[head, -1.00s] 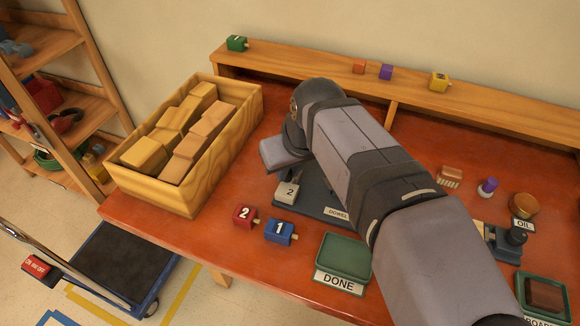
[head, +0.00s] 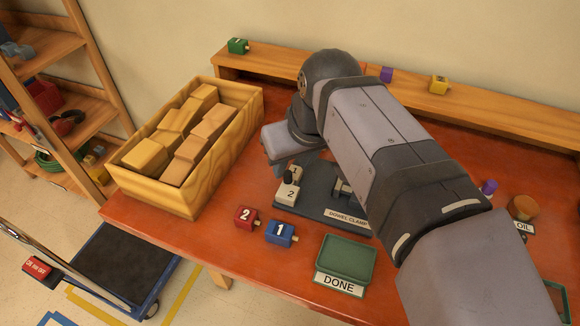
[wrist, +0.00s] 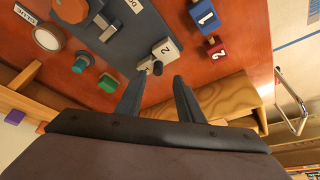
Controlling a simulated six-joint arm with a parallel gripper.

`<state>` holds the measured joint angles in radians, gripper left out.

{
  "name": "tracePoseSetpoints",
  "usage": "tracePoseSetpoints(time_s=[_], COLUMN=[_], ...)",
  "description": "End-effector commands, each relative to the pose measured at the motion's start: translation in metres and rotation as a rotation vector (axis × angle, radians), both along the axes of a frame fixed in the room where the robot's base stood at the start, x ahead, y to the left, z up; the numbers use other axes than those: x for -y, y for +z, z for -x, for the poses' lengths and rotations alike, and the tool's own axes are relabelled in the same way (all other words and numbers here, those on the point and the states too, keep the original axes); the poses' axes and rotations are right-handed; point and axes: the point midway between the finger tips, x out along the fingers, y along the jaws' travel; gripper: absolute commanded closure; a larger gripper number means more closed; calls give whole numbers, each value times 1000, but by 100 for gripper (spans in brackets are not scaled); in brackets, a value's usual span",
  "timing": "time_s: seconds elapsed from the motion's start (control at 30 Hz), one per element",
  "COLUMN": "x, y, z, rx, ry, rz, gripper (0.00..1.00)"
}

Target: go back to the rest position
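My gripper (wrist: 157,84) is open and empty in the wrist view, its two dark fingers apart. In the head view my arm reaches in from the lower right, and the gripper end (head: 282,155) is beside the dowel clamp, partly hidden by my wrist. The dark grey dowel clamp (head: 318,198) lies on the red table, with a pale block marked 2 (head: 287,194) and a dark knob at its left end. The same pale block (wrist: 164,49) appears just beyond the fingertips in the wrist view. Whether the fingers touch anything is not clear.
A wooden crate of blocks (head: 252,120) stands left of the gripper. A red block 2 (head: 246,216), a blue block 1 (head: 280,232) and a green DONE tray (head: 345,246) are in front. A raised wooden shelf (head: 475,107) with small coloured blocks runs along the back.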

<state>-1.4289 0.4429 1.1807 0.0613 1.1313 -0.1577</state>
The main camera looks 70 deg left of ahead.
Motion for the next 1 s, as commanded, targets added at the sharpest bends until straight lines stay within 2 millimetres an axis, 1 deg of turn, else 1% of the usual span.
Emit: tracePoseSetpoints(time_s=[0.1, 0.2, 0.63, 0.7, 0.77, 0.87, 0.97, 1.0], x=[4, 6, 6, 8, 12, 27, 56, 72], y=[10, 14, 14, 14, 13, 9, 3, 0], z=[0, 0, 0, -3, -9, -29, -60, -75], rx=[0, 0, 0, -3, -9, -30, -69, -90], ry=[-1, -1, 0, -9, -28, -90, -203, -262], rz=[-1, 0, 1, 4, 12, 36, 77, 100], gripper=[66, 66, 66, 66, 66, 66, 66, 66])
